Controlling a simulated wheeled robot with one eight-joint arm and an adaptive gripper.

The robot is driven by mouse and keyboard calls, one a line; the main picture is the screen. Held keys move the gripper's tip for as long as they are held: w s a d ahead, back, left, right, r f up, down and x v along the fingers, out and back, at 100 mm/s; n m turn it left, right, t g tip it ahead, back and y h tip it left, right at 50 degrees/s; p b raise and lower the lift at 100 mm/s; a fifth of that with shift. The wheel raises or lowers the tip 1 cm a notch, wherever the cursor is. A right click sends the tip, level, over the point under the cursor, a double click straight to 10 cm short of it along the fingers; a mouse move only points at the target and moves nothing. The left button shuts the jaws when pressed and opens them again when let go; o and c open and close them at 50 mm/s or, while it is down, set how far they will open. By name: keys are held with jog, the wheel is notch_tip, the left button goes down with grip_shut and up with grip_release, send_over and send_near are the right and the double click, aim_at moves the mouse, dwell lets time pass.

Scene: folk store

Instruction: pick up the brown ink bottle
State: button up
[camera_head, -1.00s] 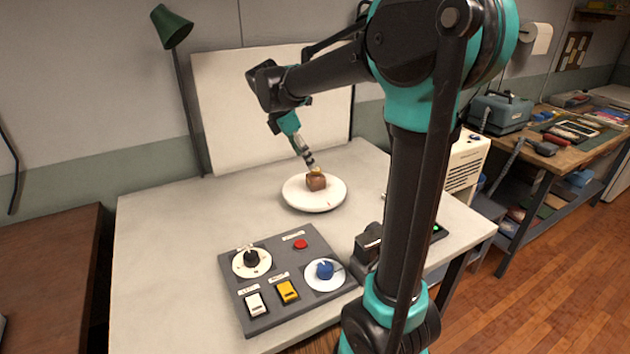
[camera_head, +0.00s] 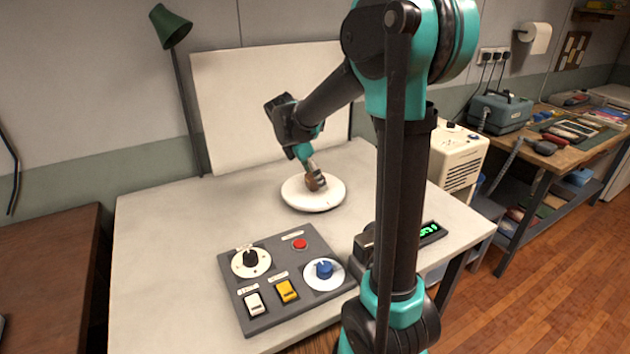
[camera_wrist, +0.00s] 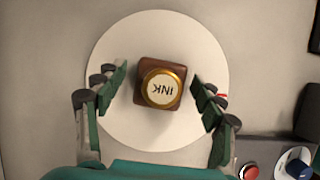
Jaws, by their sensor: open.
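The brown ink bottle (camera_wrist: 146,92) has a square body and a gold-rimmed cap marked INK. It stands on a round white plate (camera_wrist: 120,45). In the head view the bottle (camera_head: 311,184) is partly hidden by my gripper (camera_head: 316,181), and the plate (camera_head: 322,200) sits toward the back of the table. In the wrist view my gripper (camera_wrist: 158,87) is open, with one finger on each side of the bottle. A gap shows between each finger and the bottle.
A grey control panel (camera_head: 279,308) with knobs, switches and a red button (camera_head: 299,244) lies in front of the plate. A digital display (camera_head: 431,231) is at right. A white board (camera_head: 265,105) stands behind, beside a green lamp (camera_head: 170,27). The table's left side is clear.

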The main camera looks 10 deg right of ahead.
jog(key=shift+c, duration=0.3)
jog(key=c, duration=1.3)
jog(key=shift+r, duration=0.1)
